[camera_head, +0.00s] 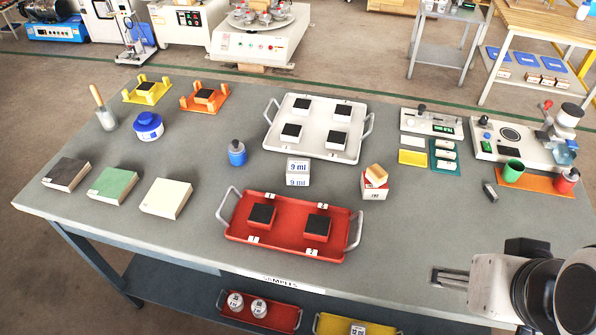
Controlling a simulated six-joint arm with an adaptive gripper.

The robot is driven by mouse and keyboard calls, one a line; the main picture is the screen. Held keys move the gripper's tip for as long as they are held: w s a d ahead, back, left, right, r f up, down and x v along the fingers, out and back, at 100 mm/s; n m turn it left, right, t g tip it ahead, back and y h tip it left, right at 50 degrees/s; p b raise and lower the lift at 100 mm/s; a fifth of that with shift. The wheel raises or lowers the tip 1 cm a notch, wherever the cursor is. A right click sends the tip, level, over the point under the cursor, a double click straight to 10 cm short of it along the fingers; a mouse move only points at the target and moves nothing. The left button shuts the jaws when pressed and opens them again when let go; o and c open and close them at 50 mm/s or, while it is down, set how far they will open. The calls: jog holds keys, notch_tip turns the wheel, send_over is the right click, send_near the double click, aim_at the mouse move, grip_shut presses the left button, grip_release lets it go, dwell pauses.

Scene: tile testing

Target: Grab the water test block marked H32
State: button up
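I cannot read the marking H32 on any block. Black-topped blocks stand in several places: one on the left part of the red tray (261,215), one on its right part (317,226), and several on the white tray, such as the front right one (336,141). One sits in the yellow holder (146,87) and one in the orange holder (204,96). A small white block (375,190) with an unclear label has a tan piece (376,174) on top. My gripper (449,277) is at the lower right, apart from these blocks; its finger opening is unclear.
Three flat tiles, dark (68,174), green (112,185) and white (166,198), lie at left. A blue bottle (237,153) and a white "9 ml" box (298,171) stand mid-table. Instruments (497,140) occupy the right. The grey table (420,235) is clear left of my gripper.

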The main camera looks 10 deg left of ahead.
jog(key=shift+w, duration=0.1)
jog(key=n+t+y, duration=0.1)
jog(key=t+y, duration=0.3)
jog(key=t, duration=0.1)
send_over(297, 172)
jog(key=s+d, duration=0.6)
jog(key=d, duration=0.1)
notch_tip(297, 172, down, 10)
jog(key=a+f, duration=0.1)
jog(key=f, duration=0.1)
jog(key=a+f+t, duration=0.1)
jog(key=a+f, duration=0.1)
jog(key=a+f+t+h, duration=0.1)
jog(key=a+f, duration=0.1)
jog(key=f, duration=0.1)
jog(key=shift+w+a+f+n, duration=0.1)
jog(key=shift+w+a+n, duration=0.05)
jog(key=shift+w+n, duration=0.25)
jog(key=shift+s+a+f+t+h, duration=0.15)
jog(key=shift+a+f+t+h, duration=0.2)
jog(key=shift+f, duration=0.3)
jog(key=shift+x, duration=1.3)
